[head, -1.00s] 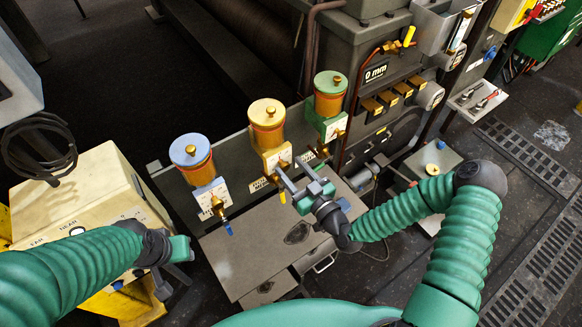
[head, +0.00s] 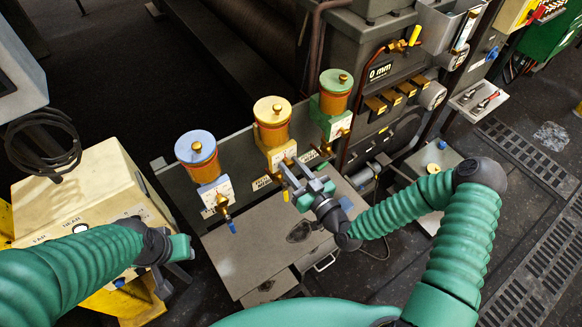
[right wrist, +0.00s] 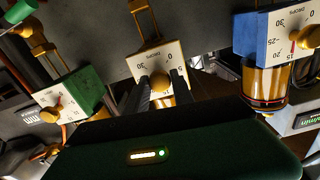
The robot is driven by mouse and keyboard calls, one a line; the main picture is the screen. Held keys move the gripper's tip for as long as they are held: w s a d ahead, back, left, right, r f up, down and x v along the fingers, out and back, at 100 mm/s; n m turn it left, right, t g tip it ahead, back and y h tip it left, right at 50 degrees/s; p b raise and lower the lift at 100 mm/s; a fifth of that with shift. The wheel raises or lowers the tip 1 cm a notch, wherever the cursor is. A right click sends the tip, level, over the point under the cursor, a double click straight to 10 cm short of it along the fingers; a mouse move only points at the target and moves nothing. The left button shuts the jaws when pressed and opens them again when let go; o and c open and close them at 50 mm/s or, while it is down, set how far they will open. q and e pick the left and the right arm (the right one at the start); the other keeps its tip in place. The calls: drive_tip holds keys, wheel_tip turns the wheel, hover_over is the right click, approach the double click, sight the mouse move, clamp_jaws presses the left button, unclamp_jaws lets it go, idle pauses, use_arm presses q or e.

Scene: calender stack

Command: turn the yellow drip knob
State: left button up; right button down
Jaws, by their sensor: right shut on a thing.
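The yellow drip feeder has an amber cup with a yellow lid (head: 269,110) and a yellow block with a white dial. It stands between a blue-lidded feeder (head: 196,147) and a green-lidded one (head: 335,82). My right gripper (head: 289,174) reaches the yellow feeder's front. In the right wrist view, its fingers are shut on the brass yellow drip knob (right wrist: 160,81), at the middle of the white dial (right wrist: 151,66). The fingers hide the knob's sides and part of the dial. My left gripper (head: 177,276) is open and empty beside the cream cabinet.
A grey metal cabinet top (head: 250,250) lies below the feeders. The cream control box (head: 92,195) stands at the left. The machine panel with a "0 mm" display (head: 380,71) rises at the right. Open floor with grating (head: 520,270) lies further right.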

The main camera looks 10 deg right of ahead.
drive_tip(key=c, duration=1.5)
unclamp_jaws()
drive_tip(key=shift+f, duration=0.15)
drive_tip(key=shift+o, duration=1.1)
drive_tip(key=shift+d, duration=0.15)
drive_tip(key=shift+o, duration=0.8)
drive_tip(key=shift+s+d, duration=0.1)
drive_tip(key=shift+s, duration=0.1)
use_arm(q)
drive_tip(key=shift+s+d+r, duration=0.15)
drive_tip(key=shift+s+d, duration=0.1)
drive_tip(key=shift+d, duration=0.05)
